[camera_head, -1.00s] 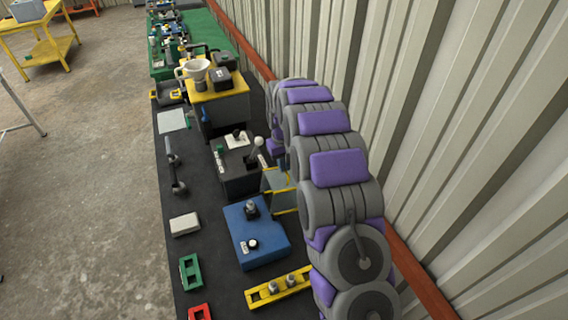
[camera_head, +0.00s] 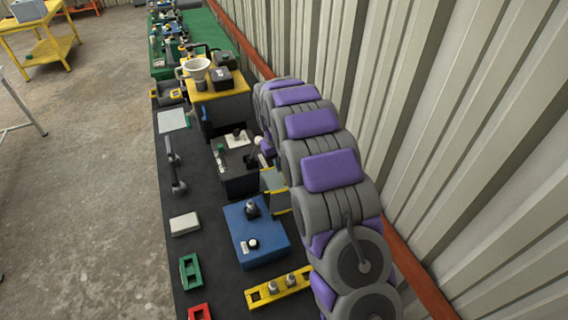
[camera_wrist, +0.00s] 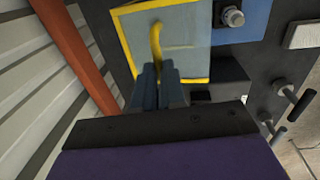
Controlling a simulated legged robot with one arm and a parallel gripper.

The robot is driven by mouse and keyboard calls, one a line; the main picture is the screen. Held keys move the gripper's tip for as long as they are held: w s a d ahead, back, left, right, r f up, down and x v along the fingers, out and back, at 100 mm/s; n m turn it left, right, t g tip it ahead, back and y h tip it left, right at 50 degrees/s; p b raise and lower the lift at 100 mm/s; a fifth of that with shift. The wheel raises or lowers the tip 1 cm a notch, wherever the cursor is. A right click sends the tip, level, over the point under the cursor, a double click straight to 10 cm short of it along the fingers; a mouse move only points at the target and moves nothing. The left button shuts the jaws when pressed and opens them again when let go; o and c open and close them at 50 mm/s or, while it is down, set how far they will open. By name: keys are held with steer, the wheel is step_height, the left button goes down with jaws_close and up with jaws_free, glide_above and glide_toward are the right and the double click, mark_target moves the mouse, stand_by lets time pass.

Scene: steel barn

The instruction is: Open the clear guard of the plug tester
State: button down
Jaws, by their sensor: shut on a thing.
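The plug tester is a blue box (camera_head: 256,233) with a metal plug fitting on top; part of its blue body (camera_wrist: 257,28) shows in the wrist view. Its clear guard (camera_head: 272,181) is a see-through, yellow-edged panel standing at the box's far side, partly hidden by my arm. In the wrist view the guard (camera_wrist: 195,55) fills the top middle, with a curved yellow handle (camera_wrist: 157,38). My gripper (camera_wrist: 158,88) is shut on the handle's lower end. In the head view my arm hides the grip.
A black box (camera_head: 238,170) with a lever stands just beyond the guard. A yellow strip with fittings (camera_head: 278,288) lies in front of the tester. The corrugated wall (camera_head: 430,130) and red rail (camera_head: 420,285) run close along the right. Bare dark mat (camera_head: 203,248) lies left of the tester.

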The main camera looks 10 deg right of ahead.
mark_target(268, 178)
steer(key=shift+h, duration=0.7)
steer(key=a, duration=0.3)
steer(key=s+a+b, duration=0.1)
steer(key=shift+a+r, duration=0.25)
steer(key=shift+a, duration=0.1)
steer(key=c, duration=1.2)
jaws_free()
steer(key=shift+d, duration=0.1)
steer(key=shift+r, duration=0.1)
steer(key=v, duration=1.7)
steer(key=shift+s, duration=0.15)
